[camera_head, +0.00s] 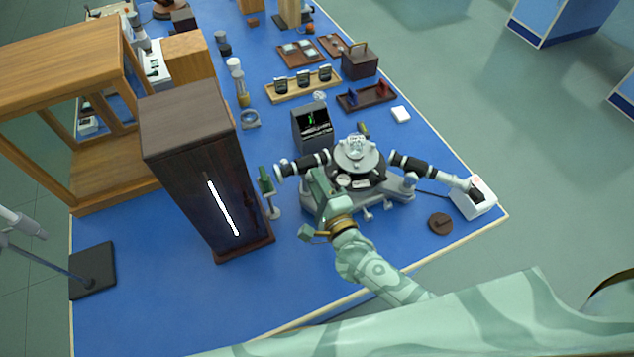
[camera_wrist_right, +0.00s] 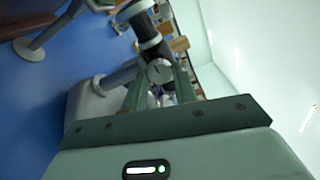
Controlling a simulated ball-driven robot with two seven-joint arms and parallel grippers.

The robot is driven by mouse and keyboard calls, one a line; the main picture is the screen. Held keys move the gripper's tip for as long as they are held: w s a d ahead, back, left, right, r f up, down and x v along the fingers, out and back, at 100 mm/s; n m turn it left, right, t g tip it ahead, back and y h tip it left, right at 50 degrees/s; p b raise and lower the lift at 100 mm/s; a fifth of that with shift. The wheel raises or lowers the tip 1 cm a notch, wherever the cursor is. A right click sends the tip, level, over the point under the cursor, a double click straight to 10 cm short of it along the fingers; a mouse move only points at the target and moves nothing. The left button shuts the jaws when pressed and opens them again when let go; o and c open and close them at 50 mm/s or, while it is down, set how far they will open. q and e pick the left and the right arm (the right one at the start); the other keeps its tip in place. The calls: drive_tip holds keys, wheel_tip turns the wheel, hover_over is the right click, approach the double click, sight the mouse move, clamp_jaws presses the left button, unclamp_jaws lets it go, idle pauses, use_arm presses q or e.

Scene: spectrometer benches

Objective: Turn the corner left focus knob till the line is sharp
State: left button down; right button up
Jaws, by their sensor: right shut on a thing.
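The spectrometer (camera_head: 358,182) stands near the table's front right corner, with a black and white tube on each side. In the head view my right gripper (camera_head: 319,178) reaches up to the left tube (camera_head: 308,163) and hides the knob. In the right wrist view a round grey focus knob (camera_wrist_right: 159,71) under the dark tube (camera_wrist_right: 147,35) sits between the fingers of my right gripper (camera_wrist_right: 158,82), which is shut on it. My left gripper is out of view.
A tall dark cabinet (camera_head: 190,140) with a bright slit stands left of the spectrometer. A small green-topped stand (camera_head: 268,190) is close to the left tube. A white box (camera_head: 474,199) and a brown disc (camera_head: 440,223) lie to the right. Blue tabletop at the front is clear.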

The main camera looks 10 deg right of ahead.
drive_tip(key=o, duration=1)
drive_tip(key=s+d, duration=0.1)
drive_tip(key=s, duration=0.4)
drive_tip(key=s+d, duration=0.1)
drive_tip(key=s, duration=0.4)
drive_tip(key=s+d, duration=0.1)
drive_tip(key=s, duration=0.5)
drive_tip(key=shift+d, duration=0.1)
drive_tip(key=shift+s+f, duration=0.1)
